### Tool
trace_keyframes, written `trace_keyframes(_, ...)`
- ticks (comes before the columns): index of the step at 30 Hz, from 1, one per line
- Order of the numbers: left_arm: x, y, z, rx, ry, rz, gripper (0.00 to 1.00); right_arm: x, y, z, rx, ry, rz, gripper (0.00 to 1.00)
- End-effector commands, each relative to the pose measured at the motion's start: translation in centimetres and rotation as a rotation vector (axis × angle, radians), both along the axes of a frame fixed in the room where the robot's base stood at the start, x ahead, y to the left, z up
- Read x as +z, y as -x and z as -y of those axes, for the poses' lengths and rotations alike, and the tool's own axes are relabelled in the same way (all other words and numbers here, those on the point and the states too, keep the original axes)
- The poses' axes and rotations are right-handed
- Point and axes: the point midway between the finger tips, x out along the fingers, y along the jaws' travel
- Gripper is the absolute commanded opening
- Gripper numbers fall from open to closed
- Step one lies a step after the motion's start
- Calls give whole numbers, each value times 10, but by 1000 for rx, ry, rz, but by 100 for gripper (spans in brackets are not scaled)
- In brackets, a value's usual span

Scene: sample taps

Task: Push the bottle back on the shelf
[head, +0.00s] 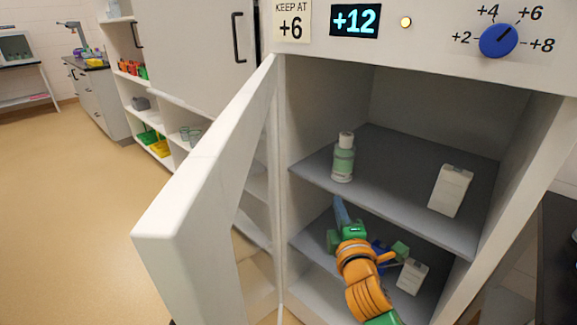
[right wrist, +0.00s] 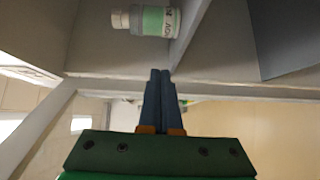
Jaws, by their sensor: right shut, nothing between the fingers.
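The bottle (head: 343,160), pale green with a white cap and a label, stands upright on the upper shelf (head: 395,208), close to its front edge at the left. The right wrist view also shows the bottle (right wrist: 152,20), lying sideways in the picture, beyond the fingertips. My right gripper (head: 337,200) is below and in front of the bottle, near the shelf's front edge. Its blue fingers (right wrist: 160,75) are together and empty, apart from the bottle. My left gripper is not in view.
A white carton (head: 451,190) stands on the upper shelf at the right. Another white carton (head: 412,276) is on the lower level, beside my arm. The open cabinet door (head: 205,185) stands to the left. The upper shelf behind the bottle looks clear.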

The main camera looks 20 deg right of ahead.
Motion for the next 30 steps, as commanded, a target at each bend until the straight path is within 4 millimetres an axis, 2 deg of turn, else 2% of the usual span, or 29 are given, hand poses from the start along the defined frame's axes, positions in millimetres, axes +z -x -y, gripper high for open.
trace_keyframes(5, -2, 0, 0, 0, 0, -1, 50, 10, -9, 3, -5, 20, 21, 0)
trace_keyframes(18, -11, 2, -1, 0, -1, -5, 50, 7, -99, 26, -4, 14, 20, 0)
trace_keyframes(24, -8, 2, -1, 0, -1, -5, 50, 7, -112, 52, -4, 18, 18, 0)
trace_keyframes(30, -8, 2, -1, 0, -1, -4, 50, 7, -116, 59, -3, 15, 19, 0)
